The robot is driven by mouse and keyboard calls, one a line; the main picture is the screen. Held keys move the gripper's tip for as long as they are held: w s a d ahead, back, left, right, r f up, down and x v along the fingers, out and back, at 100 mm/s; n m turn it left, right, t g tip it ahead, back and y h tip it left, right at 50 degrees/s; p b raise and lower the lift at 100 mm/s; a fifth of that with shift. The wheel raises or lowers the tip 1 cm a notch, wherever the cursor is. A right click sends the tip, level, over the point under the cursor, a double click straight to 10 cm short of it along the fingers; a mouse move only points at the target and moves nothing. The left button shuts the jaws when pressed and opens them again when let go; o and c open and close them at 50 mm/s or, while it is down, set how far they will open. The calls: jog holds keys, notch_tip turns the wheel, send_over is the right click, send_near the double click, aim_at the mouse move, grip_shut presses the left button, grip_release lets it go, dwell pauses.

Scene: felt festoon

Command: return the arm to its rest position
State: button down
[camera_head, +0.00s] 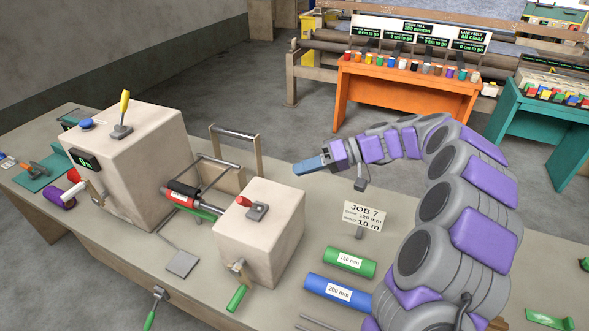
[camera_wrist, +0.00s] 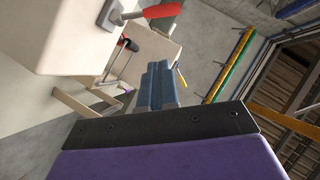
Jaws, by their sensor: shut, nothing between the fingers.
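My gripper (camera_head: 309,166) is shut and empty, in the air above the workbench. My purple and grey arm reaches up from the lower right and bends over to the left in the head view. In the wrist view, the blue-grey fingers of my gripper (camera_wrist: 158,85) lie together with nothing between them. The gripper is right of and above the smaller beige block (camera_head: 260,235) with the red lever. It touches nothing that I can see.
The larger beige block (camera_head: 135,165) with a yellow lever stands on the bench (camera_head: 330,205). A JOB 7 sign (camera_head: 364,217), a green roll (camera_head: 350,261) and a blue roll (camera_head: 337,289) are near my arm. An orange table (camera_head: 410,88) stands behind.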

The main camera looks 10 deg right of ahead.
dwell(0.3)
jog(key=s+a+m+g+h, duration=0.1)
jog(key=s+a+g+h, duration=0.15)
jog(key=s+a, duration=0.45)
jog(key=s+a+g+h, duration=0.1)
jog(key=s+a+h, duration=0.15)
jog(key=s, duration=0.85)
jog(key=s+d+f+m+h, duration=0.2)
jog(key=s+d+h, duration=0.2)
jog(key=s, duration=0.7)
jog(key=s+d+f+m+h, duration=0.2)
jog(key=s+d+h, duration=0.3)
jog(key=s, duration=0.6)
jog(key=shift+d+f, duration=0.7)
jog(key=shift+f, duration=0.15)
jog(key=shift+s, duration=0.1)
